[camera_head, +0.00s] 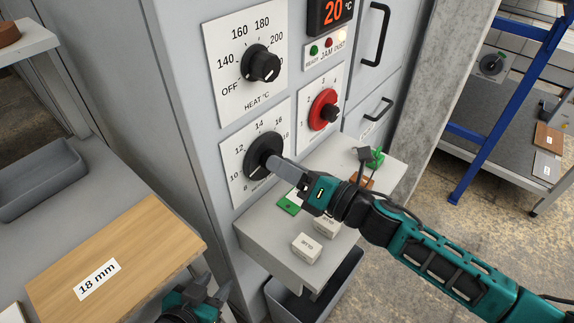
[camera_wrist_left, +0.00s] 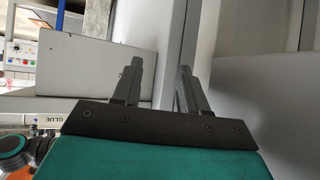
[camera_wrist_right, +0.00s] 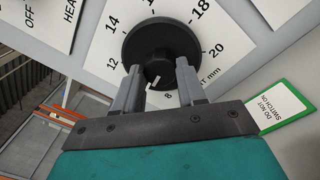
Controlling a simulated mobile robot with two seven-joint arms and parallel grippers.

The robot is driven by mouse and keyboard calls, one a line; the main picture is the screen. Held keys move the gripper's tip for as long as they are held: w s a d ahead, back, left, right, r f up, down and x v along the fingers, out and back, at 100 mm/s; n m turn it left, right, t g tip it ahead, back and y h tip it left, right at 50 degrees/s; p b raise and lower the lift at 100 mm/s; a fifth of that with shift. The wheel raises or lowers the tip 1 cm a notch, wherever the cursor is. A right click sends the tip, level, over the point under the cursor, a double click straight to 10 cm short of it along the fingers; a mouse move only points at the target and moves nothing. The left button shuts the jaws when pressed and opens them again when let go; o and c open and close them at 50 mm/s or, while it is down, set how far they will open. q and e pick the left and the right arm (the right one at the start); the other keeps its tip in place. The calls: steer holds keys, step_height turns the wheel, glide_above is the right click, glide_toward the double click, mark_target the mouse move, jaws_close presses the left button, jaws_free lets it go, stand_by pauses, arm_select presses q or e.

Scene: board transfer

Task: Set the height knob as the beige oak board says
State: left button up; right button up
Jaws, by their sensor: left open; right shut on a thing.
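The beige oak board (camera_head: 150,240) lies on the grey bench at lower left in the head view; its label reads "18 mm". The black height knob (camera_head: 261,149) sits on a white dial on the grey machine front. It also shows in the right wrist view (camera_wrist_right: 160,40), with numbers around it. Its white mark points down near the 8; the fingers partly hide that side. My right gripper (camera_wrist_right: 158,82) is shut on the knob's grip. My left gripper (camera_head: 207,294) is open and empty beside the board's right edge.
Above are the black heat knob (camera_head: 263,65) and a red knob (camera_head: 323,108). Below the right arm, a grey shelf (camera_head: 262,236) holds glue boxes (camera_head: 306,247). A "do not switch on" tag (camera_wrist_right: 283,106) is near the dial. A grey bin (camera_head: 40,180) stands at left.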

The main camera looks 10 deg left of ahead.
stand_by(0.3)
steer(key=o, duration=1)
steer(key=shift+o, duration=0.2)
steer(key=b+v, duration=0.1)
steer(key=v, duration=1.2)
